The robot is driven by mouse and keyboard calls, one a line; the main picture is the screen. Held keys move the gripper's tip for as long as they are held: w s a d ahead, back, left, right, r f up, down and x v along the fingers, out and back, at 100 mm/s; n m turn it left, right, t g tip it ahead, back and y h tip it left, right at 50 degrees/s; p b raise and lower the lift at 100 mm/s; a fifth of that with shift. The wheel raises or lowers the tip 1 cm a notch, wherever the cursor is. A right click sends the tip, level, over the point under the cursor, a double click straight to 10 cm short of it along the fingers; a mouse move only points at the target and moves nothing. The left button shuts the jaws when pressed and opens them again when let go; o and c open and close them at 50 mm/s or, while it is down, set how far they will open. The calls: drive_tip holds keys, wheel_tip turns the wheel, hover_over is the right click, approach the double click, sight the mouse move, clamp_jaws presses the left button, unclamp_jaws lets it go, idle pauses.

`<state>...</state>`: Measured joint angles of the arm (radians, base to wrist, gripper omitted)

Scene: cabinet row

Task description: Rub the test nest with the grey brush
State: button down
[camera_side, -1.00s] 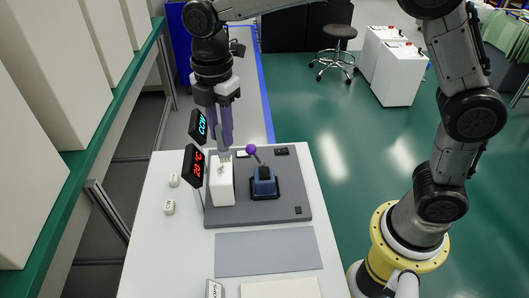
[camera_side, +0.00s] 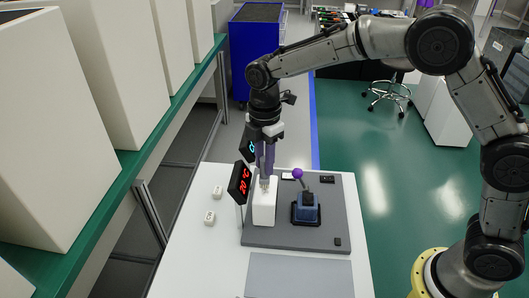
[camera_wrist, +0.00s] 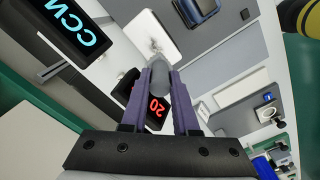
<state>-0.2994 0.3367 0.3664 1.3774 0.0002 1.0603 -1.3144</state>
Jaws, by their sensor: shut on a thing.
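My gripper (camera_side: 266,174) has purple fingers pointing down and is shut on the grey brush (camera_wrist: 160,78). The brush shows between the fingertips in the wrist view, its rounded end sticking out past them. In the side view the brush (camera_side: 265,184) is small, at the far end of a white block on the grey board. This block (camera_side: 264,208), which appears to be the test nest, also shows in the wrist view (camera_wrist: 150,32). The brush overlaps its top in both views; I cannot tell whether they touch. The brush hides part of the block.
A display with red digits (camera_side: 240,183) stands close left of the block, with a cyan-lettered display (camera_wrist: 75,28) behind it. A blue device with a purple-knobbed lever (camera_side: 305,208) stands to the right. Two small white pieces (camera_side: 210,217) lie left. The front grey mat (camera_side: 300,275) is clear.

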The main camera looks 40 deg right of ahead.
sight(264, 176)
drive_tip(key=shift+f, duration=1.65)
drive_tip(key=shift+w+d, duration=1.4)
drive_tip(key=shift+s+a+f, duration=0.1)
drive_tip(key=shift+s+a, duration=1.3)
drive_tip(key=shift+a, duration=0.05)
drive_tip(key=shift+r, duration=3.95)
drive_tip(key=shift+d+f, duration=0.1)
